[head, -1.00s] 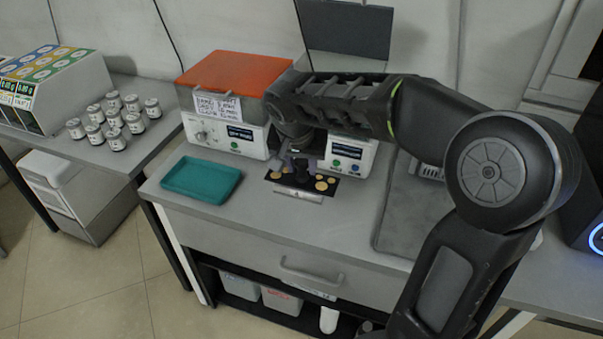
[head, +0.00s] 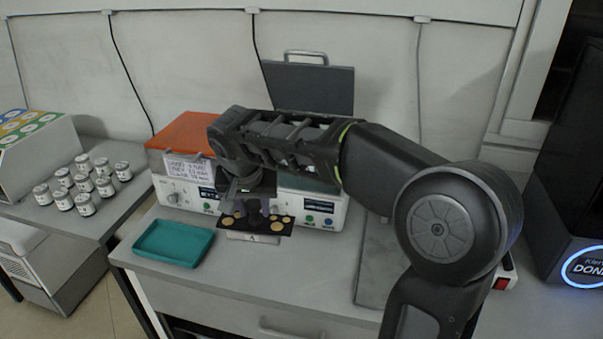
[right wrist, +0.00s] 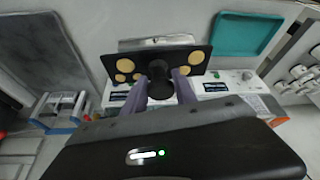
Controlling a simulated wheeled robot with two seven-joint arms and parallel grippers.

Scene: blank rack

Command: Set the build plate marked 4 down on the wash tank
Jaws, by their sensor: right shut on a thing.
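My right gripper (head: 252,200) is shut on the stem of a black build plate (head: 278,224) with several yellow discs on it. A white tag (head: 250,238) at its front edge bears a small mark that looks like a 4. The plate is held about level, in front of two white units. The right wrist view shows both fingers (right wrist: 161,85) around the dark stem, with the plate (right wrist: 143,56) beyond. The left unit (head: 180,192) has an orange lid and a handwritten note. The right unit (head: 300,208) is partly hidden by my arm. I cannot tell which is the wash tank.
A teal tray (head: 173,243) lies on the bench (head: 215,285) at front left. A dark panel with a handle (head: 308,88) stands behind the units. Several small jars (head: 85,186) stand on the left table. A dark machine with a lit ring (head: 585,267) is at right.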

